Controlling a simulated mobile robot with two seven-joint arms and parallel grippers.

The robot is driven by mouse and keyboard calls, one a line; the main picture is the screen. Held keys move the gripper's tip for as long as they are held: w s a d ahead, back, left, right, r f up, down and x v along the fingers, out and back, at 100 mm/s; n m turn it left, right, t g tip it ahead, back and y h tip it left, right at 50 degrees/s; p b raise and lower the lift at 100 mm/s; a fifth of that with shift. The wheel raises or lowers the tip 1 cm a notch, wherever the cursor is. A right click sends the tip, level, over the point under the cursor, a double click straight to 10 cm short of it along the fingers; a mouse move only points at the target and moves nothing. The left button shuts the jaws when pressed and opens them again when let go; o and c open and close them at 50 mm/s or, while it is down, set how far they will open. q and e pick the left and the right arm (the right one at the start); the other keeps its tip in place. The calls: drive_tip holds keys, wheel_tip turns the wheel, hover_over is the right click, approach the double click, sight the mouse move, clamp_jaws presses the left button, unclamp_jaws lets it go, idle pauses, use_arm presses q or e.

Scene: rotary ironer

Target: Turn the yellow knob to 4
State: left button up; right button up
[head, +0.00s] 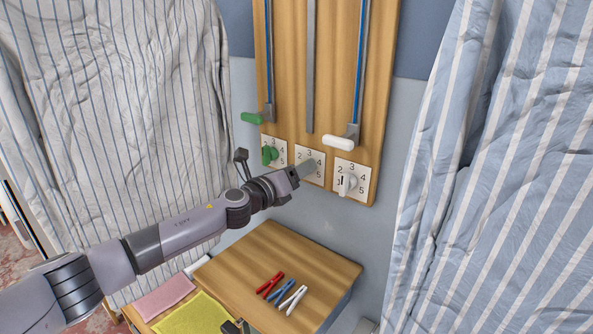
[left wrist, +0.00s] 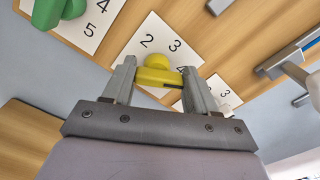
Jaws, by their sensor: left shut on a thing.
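The yellow knob (left wrist: 157,74) sits on the middle numbered dial plate (left wrist: 143,43) of the wooden panel. In the left wrist view its bar lies between the two grey fingers of my left gripper (left wrist: 159,82), which is shut on it. The numbers 2, 3 and part of 4 show around it; I cannot tell exactly which number it points at. In the head view my left gripper (head: 303,172) reaches the middle dial plate (head: 314,157) and hides the knob. A dark part at the bottom edge may be my right gripper (head: 235,327), mostly cut off.
A green knob (head: 269,155) is left of the gripper and a white knob (head: 347,184) right. Green (head: 252,117) and white (head: 341,142) slider handles are above. Striped cloths hang on both sides. Pegs (head: 293,299) lie on the wooden table (head: 325,270) below.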

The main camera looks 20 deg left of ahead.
idle(0.4)
use_arm(q)
drive_tip(key=o, duration=1.1)
drive_tip(key=shift+c, duration=0.2)
drive_tip(key=v, duration=0.7)
drive_tip(key=shift+s, duration=0.1)
